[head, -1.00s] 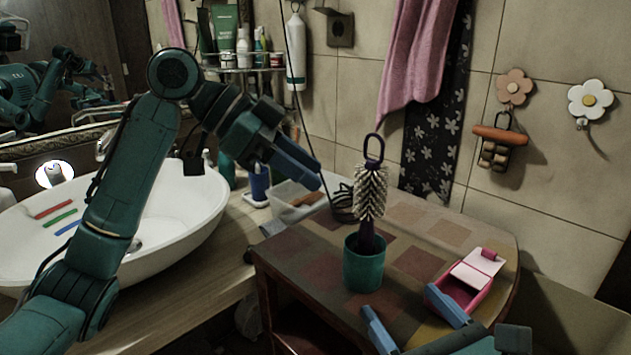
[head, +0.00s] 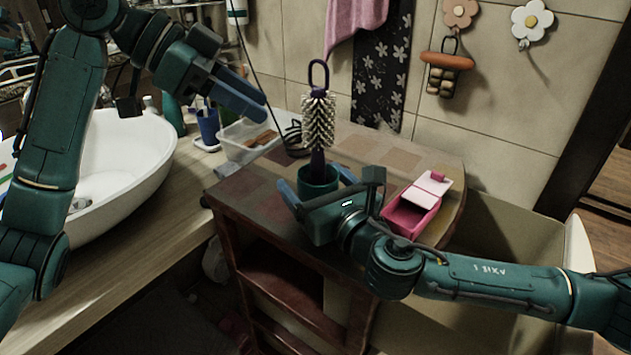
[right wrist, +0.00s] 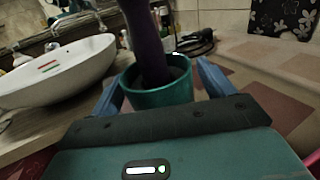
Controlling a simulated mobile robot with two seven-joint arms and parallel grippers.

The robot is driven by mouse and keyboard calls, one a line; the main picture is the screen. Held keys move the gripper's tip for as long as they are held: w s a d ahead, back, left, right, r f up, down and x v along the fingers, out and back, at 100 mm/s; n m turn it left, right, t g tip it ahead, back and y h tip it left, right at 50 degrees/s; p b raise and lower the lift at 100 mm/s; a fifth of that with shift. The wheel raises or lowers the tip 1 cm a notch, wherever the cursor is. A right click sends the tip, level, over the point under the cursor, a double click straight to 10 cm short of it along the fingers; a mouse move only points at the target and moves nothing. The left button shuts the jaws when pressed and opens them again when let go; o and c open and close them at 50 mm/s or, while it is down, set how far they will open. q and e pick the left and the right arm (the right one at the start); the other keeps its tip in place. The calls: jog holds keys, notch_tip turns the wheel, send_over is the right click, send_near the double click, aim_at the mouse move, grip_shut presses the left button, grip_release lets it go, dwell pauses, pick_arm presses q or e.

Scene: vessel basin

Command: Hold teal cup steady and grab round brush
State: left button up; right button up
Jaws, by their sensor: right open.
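The teal cup (head: 318,183) stands upright on the small wooden table, partly hidden by my right gripper in the head view. The round brush (head: 318,122), with pale bristles and a dark purple loop on top, stands upright in the cup. Its purple handle (right wrist: 146,42) goes down into the teal cup (right wrist: 160,97) in the right wrist view. My right gripper (head: 311,177) is open, with one blue finger on each side of the cup; contact cannot be told. My left gripper (head: 262,110) is up to the left of the brush, holding nothing visible; its finger gap is unclear.
An open pink box (head: 412,214) lies on the table (head: 390,160) to the right of the cup. A clear tray (head: 247,142), a blue cup (head: 208,127) and black coiled cable (head: 293,136) are to the left. A white basin (head: 125,160) stands further left. The tiled wall is behind.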

jog(key=shift+c, duration=0.3)
jog(key=c, duration=1)
